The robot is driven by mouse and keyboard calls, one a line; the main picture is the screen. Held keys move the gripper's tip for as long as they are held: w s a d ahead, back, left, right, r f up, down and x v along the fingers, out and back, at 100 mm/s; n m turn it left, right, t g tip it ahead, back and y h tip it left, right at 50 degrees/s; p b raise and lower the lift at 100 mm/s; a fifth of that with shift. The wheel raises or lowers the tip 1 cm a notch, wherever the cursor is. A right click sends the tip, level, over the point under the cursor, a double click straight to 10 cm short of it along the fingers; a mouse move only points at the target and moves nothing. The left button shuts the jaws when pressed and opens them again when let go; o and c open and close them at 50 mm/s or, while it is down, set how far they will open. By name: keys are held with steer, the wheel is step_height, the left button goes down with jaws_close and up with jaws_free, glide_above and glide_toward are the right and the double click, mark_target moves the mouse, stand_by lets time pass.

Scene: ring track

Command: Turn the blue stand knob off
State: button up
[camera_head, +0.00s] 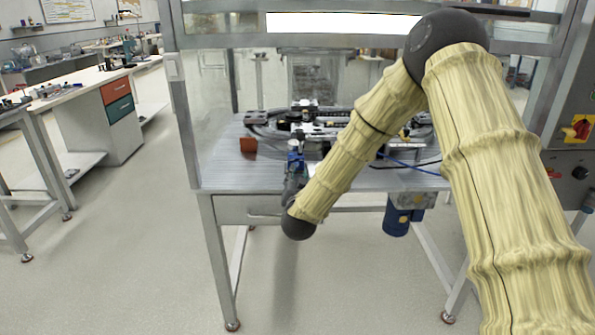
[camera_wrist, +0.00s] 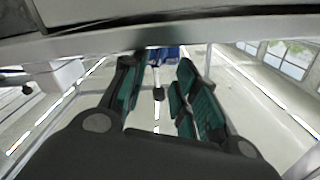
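A small blue part (camera_head: 295,156) stands at the front edge of the grey table, left of my forearm in the head view.
The table (camera_head: 235,175) carries a track assembly (camera_head: 300,117) and a red-brown block (camera_head: 248,145). Metal posts and clear panels enclose it. A larger blue cylinder (camera_head: 397,221) hangs under the table. A drawer (camera_head: 240,210) is below the front edge. The floor at left is clear.

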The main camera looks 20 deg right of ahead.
mark_target(297, 167)
steer(key=shift+x, duration=2.55)
jaws_close()
